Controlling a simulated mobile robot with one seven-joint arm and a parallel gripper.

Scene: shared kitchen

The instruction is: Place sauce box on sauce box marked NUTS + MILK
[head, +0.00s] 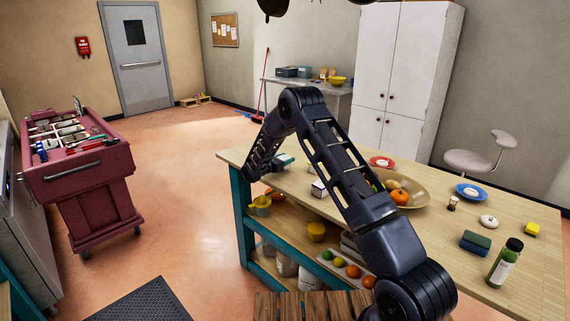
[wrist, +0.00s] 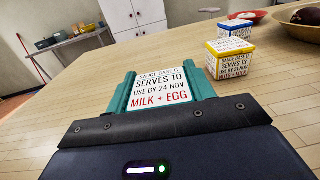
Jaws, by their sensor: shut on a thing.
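My gripper (wrist: 160,78) is shut on a sauce box (wrist: 160,92), with a teal finger on each side. The held box's white label reads SAUCE BASE, SERVES 10, USE BY 24 NOV, and MILK + EGG in red. In the head view my gripper (head: 283,161) is over the far left end of the wooden table.
A bowl of fruit (head: 422,190) stands right of the boxes. A red plate (head: 382,162) and a blue plate (head: 471,191) lie farther along. A green bottle (head: 505,262) and a sponge (head: 475,242) are at the near right. Table left of the yellow-edged box is bare.

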